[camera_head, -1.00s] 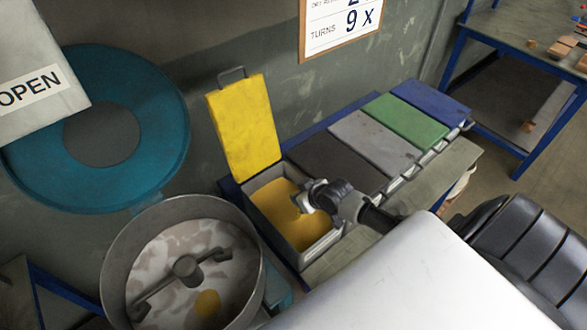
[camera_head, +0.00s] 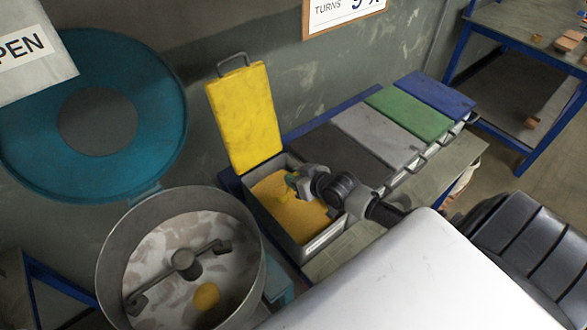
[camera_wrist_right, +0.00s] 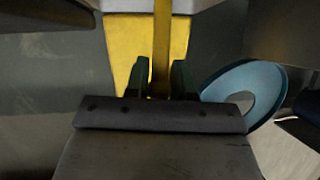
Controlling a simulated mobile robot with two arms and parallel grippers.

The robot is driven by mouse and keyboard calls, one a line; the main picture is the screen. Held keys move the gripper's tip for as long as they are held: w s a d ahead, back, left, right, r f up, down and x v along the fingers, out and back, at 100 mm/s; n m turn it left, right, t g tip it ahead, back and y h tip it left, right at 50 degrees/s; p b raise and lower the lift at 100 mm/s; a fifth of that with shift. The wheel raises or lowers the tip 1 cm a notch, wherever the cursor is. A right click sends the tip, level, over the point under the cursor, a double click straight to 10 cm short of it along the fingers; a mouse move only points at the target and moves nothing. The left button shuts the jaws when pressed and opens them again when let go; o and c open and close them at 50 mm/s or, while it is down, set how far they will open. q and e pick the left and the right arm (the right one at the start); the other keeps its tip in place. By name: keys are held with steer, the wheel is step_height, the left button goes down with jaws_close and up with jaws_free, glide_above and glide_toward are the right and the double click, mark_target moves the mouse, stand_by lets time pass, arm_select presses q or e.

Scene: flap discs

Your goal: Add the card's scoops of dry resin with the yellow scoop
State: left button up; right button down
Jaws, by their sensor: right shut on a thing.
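My right gripper (camera_head: 290,181) is over the open resin bin (camera_head: 318,244), near its right side. In the right wrist view its dark green fingers (camera_wrist_right: 161,78) are shut on the yellow handle of the scoop (camera_wrist_right: 161,40). The scoop's bowl is hidden, so I cannot tell if it holds resin. The bin holds yellow dry resin (camera_head: 278,205), and its yellow lid (camera_head: 242,115) stands open. The round mixer drum (camera_head: 120,240) is open at the left, with pale material and a small yellow heap (camera_head: 206,296) inside. The card (camera_head: 345,12) is cut off; "TURNS" shows. My left gripper is not in view.
Bins with closed dark, grey (camera_head: 378,135), green (camera_head: 408,111) and blue (camera_head: 433,93) lids stand right of the open bin. The drum's mixing arm (camera_head: 187,262) crosses its inside. The teal drum lid (camera_head: 160,110) stands raised behind. A blue-framed table (camera_head: 500,25) is farther right.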

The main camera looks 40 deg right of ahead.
steer(key=shift+t, duration=0.5)
steer(key=r+p, duration=0.1)
steer(key=r, duration=0.1)
steer(key=r+p, duration=0.1)
steer(key=r, duration=0.1)
steer(key=s+r+p, duration=0.1)
steer(key=r, duration=0.1)
steer(key=shift+d+p, duration=0.2)
steer(key=shift+p, duration=0.15)
arm_select(q)
steer(key=b, duration=0.4)
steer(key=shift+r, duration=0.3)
arm_select(e)
steer(key=s+t, duration=0.1)
steer(key=s+d+t, duration=0.1)
steer(key=s+t+y, duration=0.1)
steer(key=shift+s+d+r, duration=0.2)
steer(key=shift+s+r, duration=0.15)
steer(key=shift+r, duration=0.05)
steer(key=c, duration=1.5)
jaws_free()
steer(key=shift+c, duration=0.2)
jaws_close()
